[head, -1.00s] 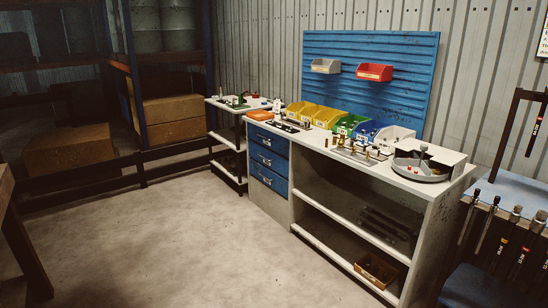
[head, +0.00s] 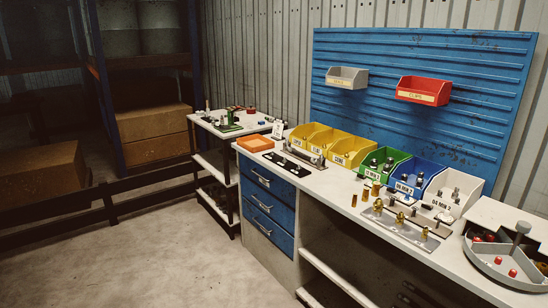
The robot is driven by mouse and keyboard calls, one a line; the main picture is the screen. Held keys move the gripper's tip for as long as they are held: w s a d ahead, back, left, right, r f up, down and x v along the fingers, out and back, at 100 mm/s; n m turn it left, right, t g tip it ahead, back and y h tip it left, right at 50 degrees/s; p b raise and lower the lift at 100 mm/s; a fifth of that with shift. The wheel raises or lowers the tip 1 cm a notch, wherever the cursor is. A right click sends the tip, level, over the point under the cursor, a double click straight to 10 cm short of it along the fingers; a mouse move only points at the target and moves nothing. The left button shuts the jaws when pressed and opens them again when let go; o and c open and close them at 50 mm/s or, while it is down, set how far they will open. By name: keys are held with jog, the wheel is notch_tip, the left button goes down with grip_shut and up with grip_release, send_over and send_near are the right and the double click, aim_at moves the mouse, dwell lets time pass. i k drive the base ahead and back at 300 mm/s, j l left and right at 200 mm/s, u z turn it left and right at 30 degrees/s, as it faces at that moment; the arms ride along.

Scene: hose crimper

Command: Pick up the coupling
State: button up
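Several small metal fittings are on the workbench (head: 330,200); which one is the coupling I cannot tell. Silver fittings stand in the green bin (head: 393,178), the blue bin (head: 420,180) and the white bin (head: 455,192). Small brass sleeves (head: 366,194) stand on the bench in front of the green bin. A metal plate (head: 407,230) in front of the blue and white bins carries upright brass fittings (head: 400,219). My gripper is not in view.
Yellow bins (head: 317,138) line the bench's back left, beside an orange tray (head: 255,143). A grey round tray (head: 505,262) with red pieces sits at the right. A small side table (head: 240,126) stands beyond the blue drawers (head: 268,204). Concrete floor (head: 160,235) is clear in front.

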aim_at(386, 169)
jog(key=i+u, duration=0.1)
jog(key=i, duration=0.85)
jog(key=i+l+u, duration=0.1)
jog(key=i, duration=0.8)
jog(key=l, duration=0.1)
